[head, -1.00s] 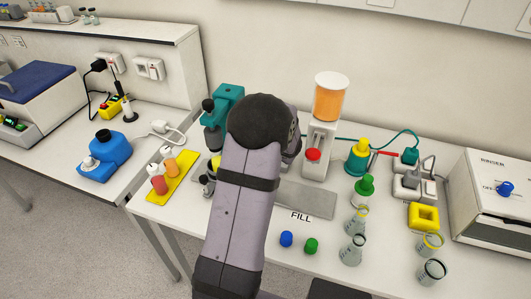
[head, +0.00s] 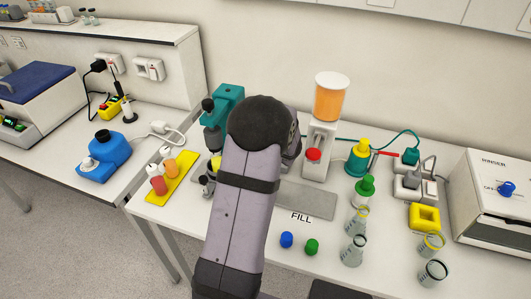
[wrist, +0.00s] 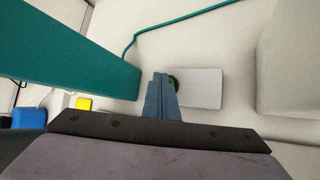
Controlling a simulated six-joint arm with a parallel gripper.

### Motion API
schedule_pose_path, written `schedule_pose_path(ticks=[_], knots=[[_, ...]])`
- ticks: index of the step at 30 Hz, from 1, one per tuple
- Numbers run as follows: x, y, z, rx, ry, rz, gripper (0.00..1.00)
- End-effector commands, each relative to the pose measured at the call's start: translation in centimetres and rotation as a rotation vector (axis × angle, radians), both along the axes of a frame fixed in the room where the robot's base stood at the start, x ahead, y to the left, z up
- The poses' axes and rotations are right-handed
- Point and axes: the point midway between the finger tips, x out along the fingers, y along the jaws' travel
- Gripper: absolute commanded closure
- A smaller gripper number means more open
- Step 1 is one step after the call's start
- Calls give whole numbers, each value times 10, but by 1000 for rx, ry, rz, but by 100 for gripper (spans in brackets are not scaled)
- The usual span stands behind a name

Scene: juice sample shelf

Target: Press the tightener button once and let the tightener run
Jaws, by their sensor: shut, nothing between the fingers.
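The teal tightener (head: 222,105) stands left of centre in the head view, partly covered by my arm. Its teal upper part also fills the upper left of the wrist view (wrist: 60,50). In the wrist view a pale box (wrist: 200,88) carries a dark button with a green edge (wrist: 174,82). My gripper (wrist: 161,80) is shut and empty, its fingertips at the left side of the button and partly covering it. I cannot tell whether they touch it. In the head view my gripper is hidden behind my arm.
A juice dispenser (head: 331,98) with a red knob stands right of my arm, behind a grey FILL plate (head: 312,203). Blue (head: 287,239) and green (head: 312,246) caps lie in front. Flasks (head: 432,273) stand at the right. A yellow tray (head: 178,186) with bottles lies left.

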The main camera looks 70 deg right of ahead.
Motion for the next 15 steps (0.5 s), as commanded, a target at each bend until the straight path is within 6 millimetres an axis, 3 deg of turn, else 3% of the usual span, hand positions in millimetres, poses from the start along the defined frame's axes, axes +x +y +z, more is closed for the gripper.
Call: schedule_pose_path(ticks=[15], knots=[[0,1,18,1,1,0,100]])
